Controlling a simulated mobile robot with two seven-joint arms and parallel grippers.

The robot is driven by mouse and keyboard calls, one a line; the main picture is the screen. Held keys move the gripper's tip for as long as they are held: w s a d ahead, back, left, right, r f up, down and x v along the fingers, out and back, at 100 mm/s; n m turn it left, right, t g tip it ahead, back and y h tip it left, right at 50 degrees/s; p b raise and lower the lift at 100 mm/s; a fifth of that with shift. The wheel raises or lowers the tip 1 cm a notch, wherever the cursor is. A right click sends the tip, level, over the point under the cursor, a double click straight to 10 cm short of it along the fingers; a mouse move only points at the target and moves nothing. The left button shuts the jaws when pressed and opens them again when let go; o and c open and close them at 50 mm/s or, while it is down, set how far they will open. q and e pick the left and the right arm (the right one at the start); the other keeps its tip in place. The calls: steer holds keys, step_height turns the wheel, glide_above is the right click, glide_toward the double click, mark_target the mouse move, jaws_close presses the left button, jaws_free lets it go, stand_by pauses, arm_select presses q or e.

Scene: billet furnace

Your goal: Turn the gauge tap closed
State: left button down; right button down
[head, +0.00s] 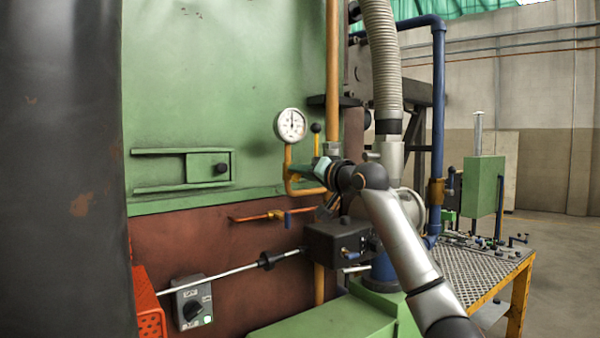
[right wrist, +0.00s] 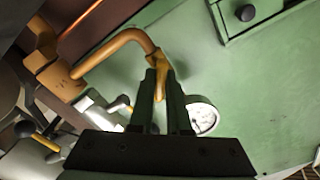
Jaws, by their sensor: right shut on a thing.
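The round white pressure gauge (head: 290,125) stands on a bent yellow pipe (head: 288,168) in front of the green furnace wall. My right gripper (head: 320,168) is at this pipe, below and to the right of the gauge. In the right wrist view, my right gripper (right wrist: 162,80) has its two dark fingers either side of a narrow yellow piece (right wrist: 160,86) at the pipe's end, which seems to be the gauge tap's handle. It is shut on it. The gauge (right wrist: 202,116) lies just right of the fingers. The tap's body is largely hidden. My left gripper is not in view.
A black-knobbed lever (head: 316,128) stands close above my right gripper. A dark valve box (head: 338,240) is below it, and an orange pipe with a blue-handled valve (head: 288,219) runs to its lower left. A grated table (head: 470,270) stands at the right.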

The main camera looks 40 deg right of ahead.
steer(key=m, duration=0.5)
steer(key=shift+f+m, duration=0.1)
steer(key=shift+m, duration=0.3)
steer(key=m, duration=0.4)
steer(key=shift+d+f+m, duration=0.1)
steer(key=shift+m, duration=0.5)
steer(key=c, duration=0.9)
jaws_free()
steer(key=shift+s, duration=0.1)
